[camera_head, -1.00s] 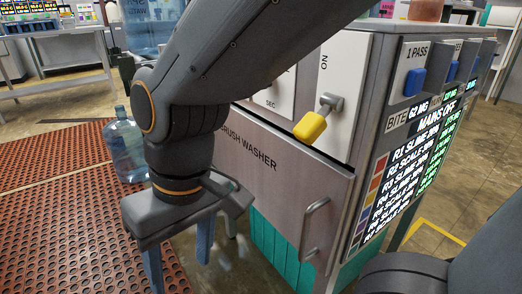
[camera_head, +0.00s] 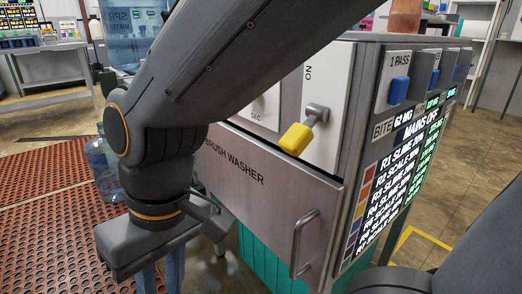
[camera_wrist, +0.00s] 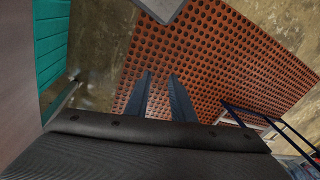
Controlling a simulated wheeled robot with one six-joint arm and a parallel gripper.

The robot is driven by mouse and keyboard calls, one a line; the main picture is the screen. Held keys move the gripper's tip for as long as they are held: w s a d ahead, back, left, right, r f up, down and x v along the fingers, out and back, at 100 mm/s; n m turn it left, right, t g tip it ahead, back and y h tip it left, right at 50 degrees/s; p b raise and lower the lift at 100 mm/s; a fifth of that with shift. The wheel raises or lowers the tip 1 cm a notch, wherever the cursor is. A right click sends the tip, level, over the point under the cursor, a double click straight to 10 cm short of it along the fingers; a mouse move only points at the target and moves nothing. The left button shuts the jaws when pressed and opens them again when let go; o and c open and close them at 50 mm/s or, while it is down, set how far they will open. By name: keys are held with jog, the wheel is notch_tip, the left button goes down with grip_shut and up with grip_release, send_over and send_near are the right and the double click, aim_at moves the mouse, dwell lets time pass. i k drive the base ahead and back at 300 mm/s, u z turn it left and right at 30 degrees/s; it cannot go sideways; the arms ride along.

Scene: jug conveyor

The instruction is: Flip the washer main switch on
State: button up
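The main switch (camera_head: 298,136) is a lever with a yellow handle on the brush washer's white front panel. The washer's side display (camera_head: 404,160) reads "MAINS OFF". My gripper (camera_head: 160,278) hangs low at the lower left, in front of and left of the brush washer, well apart from the switch. In the wrist view its two fingers (camera_wrist: 160,80) stand apart with nothing between them, over the red mat. The switch is not in the wrist view.
The washer's steel door (camera_head: 262,190) has a bar handle (camera_head: 303,243). Blue paddle switches, one below "1 PASS" (camera_head: 398,90), line the washer's side. A clear blue jug (camera_head: 104,168) stands on the red perforated mat (camera_head: 40,240), partly behind my arm.

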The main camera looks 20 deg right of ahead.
aim_at(298, 137)
jog(key=k, duration=0.5)
jog(key=z, duration=1.6)
jog(key=k, duration=0.9)
jog(key=u, duration=1.45)
jog(key=i, duration=0.45)
